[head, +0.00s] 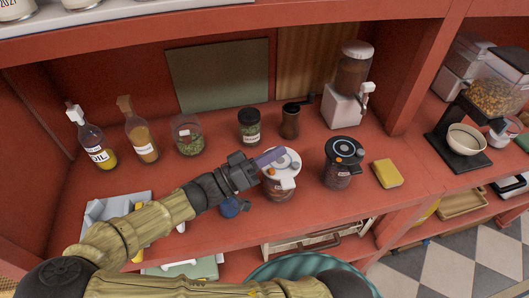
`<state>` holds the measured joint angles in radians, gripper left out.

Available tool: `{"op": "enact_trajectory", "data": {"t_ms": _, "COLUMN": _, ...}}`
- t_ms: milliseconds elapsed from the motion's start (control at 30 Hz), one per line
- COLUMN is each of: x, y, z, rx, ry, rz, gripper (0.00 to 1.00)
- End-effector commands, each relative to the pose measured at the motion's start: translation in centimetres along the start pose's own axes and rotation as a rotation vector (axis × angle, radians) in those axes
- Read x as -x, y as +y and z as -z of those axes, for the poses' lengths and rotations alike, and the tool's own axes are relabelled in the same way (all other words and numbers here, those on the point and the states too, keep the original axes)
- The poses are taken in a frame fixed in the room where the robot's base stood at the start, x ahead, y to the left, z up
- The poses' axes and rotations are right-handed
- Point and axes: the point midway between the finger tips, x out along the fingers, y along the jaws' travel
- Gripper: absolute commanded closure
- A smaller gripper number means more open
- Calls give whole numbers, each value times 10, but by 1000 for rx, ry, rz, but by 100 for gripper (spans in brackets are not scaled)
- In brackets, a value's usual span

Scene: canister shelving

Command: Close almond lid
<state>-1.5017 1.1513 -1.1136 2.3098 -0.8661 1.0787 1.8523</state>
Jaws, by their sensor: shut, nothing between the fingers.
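A clear canister (279,192) with brownish contents stands near the front of the red shelf. Its white round lid (291,161) has a grey centre, a small orange mark and a white clasp (287,183) at the front. I cannot tell whether the lid is fully down. A second canister (337,179) with a black lid (345,150) stands to its right. No label readable here says which holds almonds. My gripper (270,157) is shut and empty, its purplish fingers over the left part of the white lid. Contact is unclear, and the fingers hide part of the lid.
Behind stand an oil bottle (97,145), a brown bottle (141,138), a green-filled jar (187,137), a dark-lidded jar (249,129) and a brown jar (290,122). A dispenser (345,104) stands back right. A yellow sponge (388,173) lies right of the black-lidded canister.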

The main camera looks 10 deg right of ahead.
Motion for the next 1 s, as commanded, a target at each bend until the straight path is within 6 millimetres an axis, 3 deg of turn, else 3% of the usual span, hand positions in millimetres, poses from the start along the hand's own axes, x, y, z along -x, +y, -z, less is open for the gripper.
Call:
{"op": "enact_trajectory", "data": {"t_ms": 600, "x": -2, "y": 1, "z": -2, "rx": -17, "ry": -3, "rz": -11, "gripper": 100}}
{"op": "enact_trajectory", "data": {"t_ms": 1000, "x": -12, "y": 18, "z": 20, "rx": -15, "ry": -6, "rz": -15, "gripper": 100}}
